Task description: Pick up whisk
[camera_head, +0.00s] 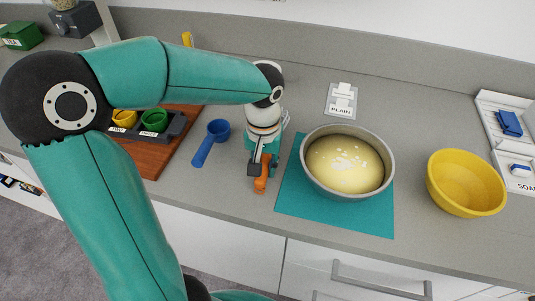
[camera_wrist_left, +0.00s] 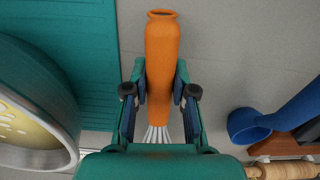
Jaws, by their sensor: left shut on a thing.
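The whisk has an orange handle (camera_head: 261,180) that shows in front of my left gripper (camera_head: 264,162) in the head view. In the left wrist view the handle (camera_wrist_left: 161,50) lies between the two fingers of my left gripper (camera_wrist_left: 160,82), which is shut on it. The whisk's pale wires (camera_wrist_left: 157,134) show below the handle in that view, partly hidden by the gripper body. I cannot tell whether the whisk touches the counter. My right gripper is not in view.
A metal bowl of batter (camera_head: 345,165) stands on a teal mat (camera_head: 335,213) just right of the whisk. A yellow bowl (camera_head: 466,183) stands further right. A blue scoop (camera_head: 205,148) and a wooden board (camera_head: 150,165) lie left. The counter's front edge is close.

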